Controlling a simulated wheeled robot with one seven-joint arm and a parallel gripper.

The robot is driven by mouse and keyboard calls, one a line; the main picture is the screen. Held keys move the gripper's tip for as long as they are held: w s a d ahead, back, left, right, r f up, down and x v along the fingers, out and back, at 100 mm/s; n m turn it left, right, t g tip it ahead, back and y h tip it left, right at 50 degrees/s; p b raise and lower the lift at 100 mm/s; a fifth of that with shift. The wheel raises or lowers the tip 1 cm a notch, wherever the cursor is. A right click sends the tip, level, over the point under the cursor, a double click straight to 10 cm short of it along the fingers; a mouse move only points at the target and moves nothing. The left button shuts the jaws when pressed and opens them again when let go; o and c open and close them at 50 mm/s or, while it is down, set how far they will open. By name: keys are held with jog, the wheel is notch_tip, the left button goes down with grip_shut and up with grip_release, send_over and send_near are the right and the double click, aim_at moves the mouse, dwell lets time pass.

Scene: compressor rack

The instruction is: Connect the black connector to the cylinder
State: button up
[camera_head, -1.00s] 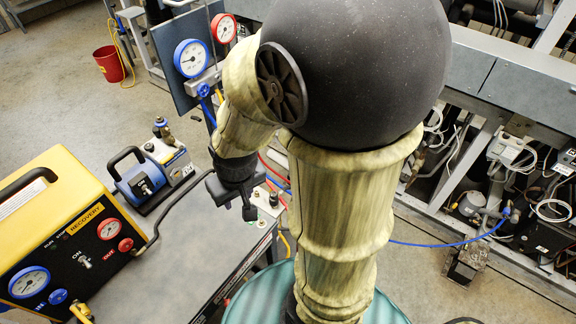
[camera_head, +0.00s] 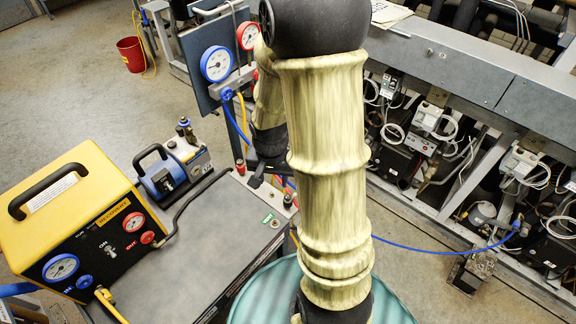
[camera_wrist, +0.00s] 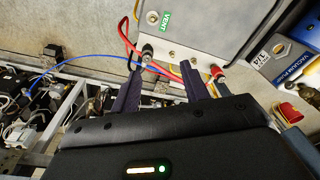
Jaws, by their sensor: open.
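The black connector (camera_wrist: 147,51) stands upright on the edge of the grey cart panel in the wrist view, with a red hose running close by. It also shows near the cart's corner in the head view (camera_head: 288,201). My gripper (camera_wrist: 160,68) is open and empty, its fingers pointing toward that edge; the left finger lies near the black connector in the picture, without clear contact. In the head view my gripper (camera_head: 264,172) is mostly hidden behind my arm. The teal drum (camera_head: 262,296), which seems to be the cylinder, stands bottom centre, its top partly covered by my arm.
A red connector (camera_wrist: 217,72) sits along the same edge. Red, blue and yellow hoses hang around the cart (camera_head: 205,235). The gauge panel (camera_head: 205,80) stands behind it. The yellow recovery unit (camera_head: 75,220) and blue vacuum pump (camera_head: 172,165) are left; the compressor rack (camera_head: 470,75) is right.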

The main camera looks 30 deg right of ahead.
aim_at(288, 196)
jog(key=w+d+f+m+g+p, duration=0.1)
jog(key=d+f+m+p, duration=0.1)
jog(key=d+m, duration=0.3)
jog(key=shift+w+d+f+m+y+p, duration=0.2)
jog(key=shift+f+m+y+p, duration=0.1)
jog(key=shift+f+m, duration=0.45)
jog(key=shift+f, duration=0.2)
notch_tip(288, 196, down, 12)
jog(key=b, duration=1)
jog(key=shift+a, duration=0.1)
jog(key=shift+r, duration=0.1)
jog(key=shift+r, duration=0.1)
jog(key=c, duration=0.9)
